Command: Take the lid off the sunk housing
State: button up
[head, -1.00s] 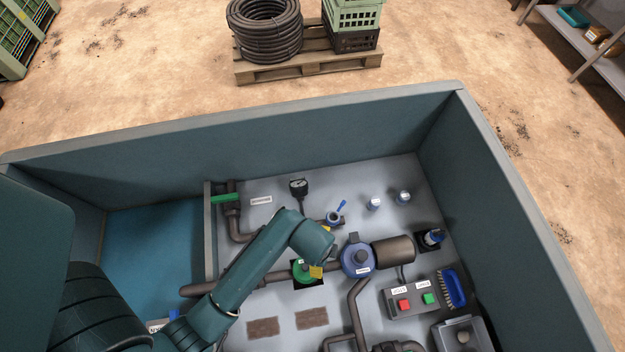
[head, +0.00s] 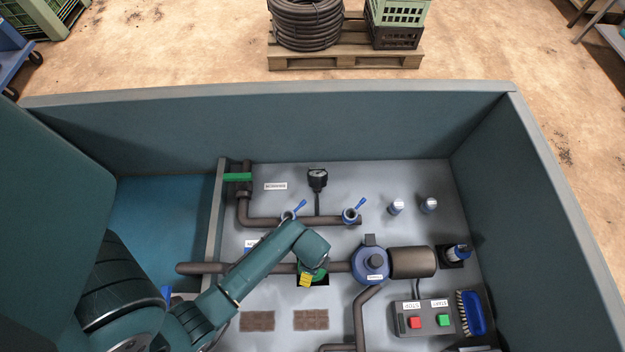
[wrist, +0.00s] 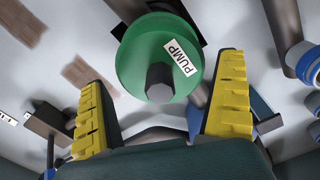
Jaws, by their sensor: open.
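A round green lid (wrist: 135,60) with a grey hexagonal knob (wrist: 160,82) and a white "PUMP" label sits in front of my gripper (wrist: 160,95) in the wrist view. My gripper's yellow fingers are spread to either side of the knob; nothing is held between them. In the head view my gripper (head: 306,281) is over the lid (head: 321,273), which sits in a dark square opening in the grey panel. My wrist covers most of it. I cannot tell whether a finger touches the lid, and the housing under it is hidden.
A blue round housing (head: 370,265) with a grey cylinder (head: 412,262) stands close to the right. Pipes, two blue-handled valves (head: 352,214) and a gauge (head: 317,179) are behind. A button box (head: 425,318) and a brush (head: 473,313) are front right. High walls (head: 300,130) enclose the panel.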

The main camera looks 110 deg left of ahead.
notch_tip(320, 180, down, 2)
jog(key=shift+f, duration=0.2)
jog(key=shift+r, duration=0.1)
jog(key=shift+c, duration=0.2)
jog(key=c, duration=0.8)
